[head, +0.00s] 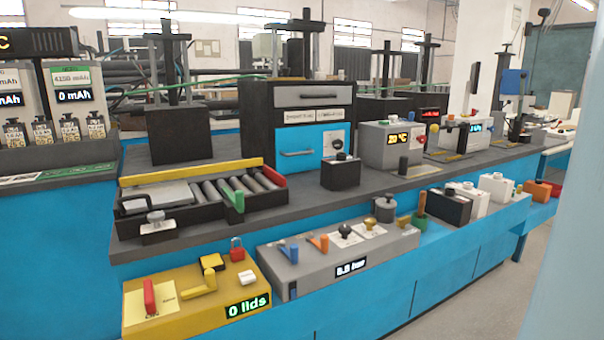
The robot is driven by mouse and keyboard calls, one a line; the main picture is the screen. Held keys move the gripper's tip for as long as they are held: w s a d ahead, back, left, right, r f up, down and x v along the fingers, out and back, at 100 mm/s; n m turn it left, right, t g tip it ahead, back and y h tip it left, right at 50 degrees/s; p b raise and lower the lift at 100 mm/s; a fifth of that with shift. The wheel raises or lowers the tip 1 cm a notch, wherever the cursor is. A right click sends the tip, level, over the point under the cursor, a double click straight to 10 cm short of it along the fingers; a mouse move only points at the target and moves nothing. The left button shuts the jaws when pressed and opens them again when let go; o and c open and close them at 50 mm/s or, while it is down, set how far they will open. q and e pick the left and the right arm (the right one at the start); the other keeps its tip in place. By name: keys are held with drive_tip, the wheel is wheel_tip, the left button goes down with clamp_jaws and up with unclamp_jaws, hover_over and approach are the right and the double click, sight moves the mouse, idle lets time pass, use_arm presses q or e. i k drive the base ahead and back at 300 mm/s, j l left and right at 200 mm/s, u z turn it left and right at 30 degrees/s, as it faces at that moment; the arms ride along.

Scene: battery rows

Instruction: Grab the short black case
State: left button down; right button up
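Two low black boxes could be the short black case, and I cannot tell for certain which it is. One black case (448,207) stands on the lower front ledge at the right, with a dark knob on top and white cases just behind it to the right. The other, a small black box (341,174) with a round knob on top, stands on the grey bench in front of the blue-doored cabinet. Both stand upright, with no gripper touching them. Neither of my grippers is in view.
White cases (496,187) and an orange block (537,189) continue the ledge row. A grey control panel (325,283) and a yellow panel (180,316) lie at front. A roller tray (134,206) is on the bench. Floor (460,306) is clear at lower right.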

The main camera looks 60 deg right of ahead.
sight(335, 176)
drive_tip(key=z, duration=2.05)
